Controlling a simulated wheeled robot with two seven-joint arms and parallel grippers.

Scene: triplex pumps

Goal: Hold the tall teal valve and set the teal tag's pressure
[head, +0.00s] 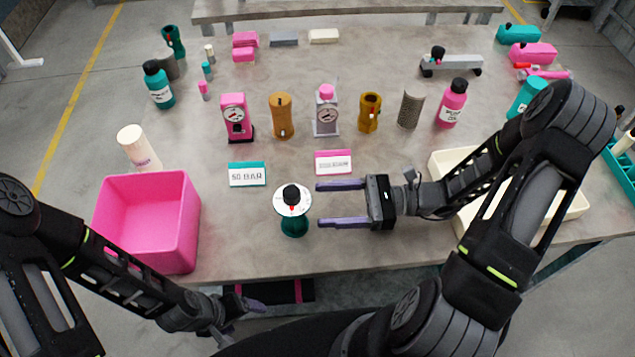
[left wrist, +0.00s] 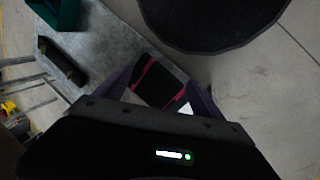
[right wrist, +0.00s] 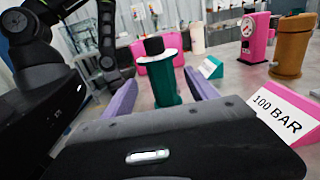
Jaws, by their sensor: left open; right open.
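The tall teal valve (head: 292,222) stands upright near the table's front edge, with a white dial and black knob on top. My right gripper (head: 320,204) is open just right of it, fingers pointing left. In the right wrist view the valve (right wrist: 162,85) appears ahead, between the finger lines; I cannot tell whether the fingers touch it. The teal tag (head: 247,174) reads "50 BAR" and lies behind and left of the valve; it also shows in the right wrist view (right wrist: 208,67). My left gripper (head: 252,303) is open and empty, low before the table's front edge.
A pink bin (head: 145,215) stands left of the valve. A pink tag (head: 333,162) lies behind it, reading "100 BAR" in the right wrist view. A pink gauge (head: 235,118), grey gauge (head: 326,112) and several cylinders stand further back. A cream tray (head: 560,205) lies under my right arm.

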